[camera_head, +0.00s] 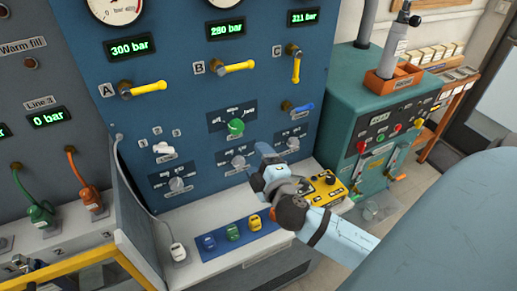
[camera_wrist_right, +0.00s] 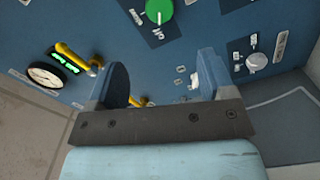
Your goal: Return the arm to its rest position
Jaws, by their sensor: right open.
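My right arm comes in from the lower right in the head view. Its right gripper (camera_head: 262,166) is in front of the lower part of the blue panel (camera_head: 195,110), above the ledge. In the right wrist view the gripper (camera_wrist_right: 162,76) is open with its two blue fingers wide apart. Nothing is held between them; the panel shows behind. The green knob (camera_head: 236,127) is up and left of the gripper in the head view and at the top of the right wrist view (camera_wrist_right: 159,12). My left gripper is not in view.
Yellow handles A (camera_head: 143,88) and B (camera_head: 233,67) lie roughly sideways; handle C (camera_head: 296,66) points down. A yellow control box (camera_head: 327,188) is beside the gripper. Several small coloured items lie on a blue mat (camera_head: 265,222). A green cabinet (camera_head: 345,95) stands right.

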